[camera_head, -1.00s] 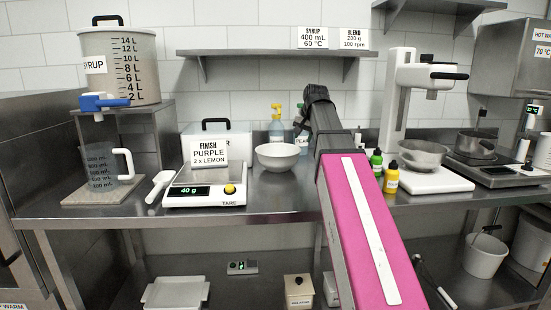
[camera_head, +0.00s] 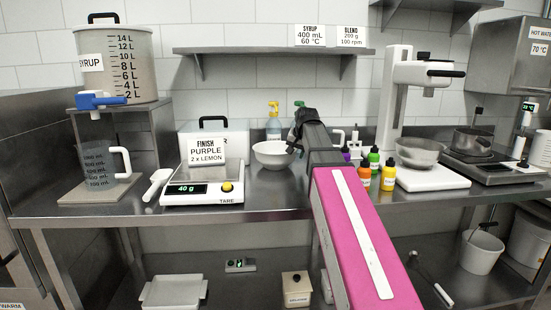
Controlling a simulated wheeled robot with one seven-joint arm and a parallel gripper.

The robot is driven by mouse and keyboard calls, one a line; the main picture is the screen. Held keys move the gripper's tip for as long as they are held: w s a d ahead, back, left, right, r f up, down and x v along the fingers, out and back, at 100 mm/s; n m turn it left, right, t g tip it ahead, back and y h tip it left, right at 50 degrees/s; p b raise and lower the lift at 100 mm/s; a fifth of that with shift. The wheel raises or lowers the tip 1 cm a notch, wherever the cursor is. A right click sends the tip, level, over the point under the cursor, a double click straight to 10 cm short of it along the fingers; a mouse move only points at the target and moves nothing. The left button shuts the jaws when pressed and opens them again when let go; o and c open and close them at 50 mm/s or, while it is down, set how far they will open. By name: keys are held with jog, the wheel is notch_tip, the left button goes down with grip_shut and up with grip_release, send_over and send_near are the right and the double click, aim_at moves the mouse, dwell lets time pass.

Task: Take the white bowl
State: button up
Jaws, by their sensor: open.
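The white bowl (camera_head: 270,155) stands upright on the steel counter, right of the scale, and looks empty from here. My gripper (camera_head: 293,146) is at the bowl's right rim, at the end of my pink-covered arm. Its dark jaws are open. The fingertips are small and partly hidden by the wrist, so I cannot tell whether they straddle the rim or touch it.
Small colour bottles (camera_head: 388,175) and a mixer (camera_head: 420,150) are to the right. A shelf (camera_head: 270,50) hangs above.

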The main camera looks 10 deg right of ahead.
grip_shut()
dwell(0.3)
jog(key=shift+w+d+r, duration=0.1)
jog(key=shift+d+r, duration=0.15)
jog(key=shift+r, duration=0.4)
notch_tip(320, 180, up, 10)
jog(key=d, duration=1.9)
jog(key=shift+d, duration=0.25)
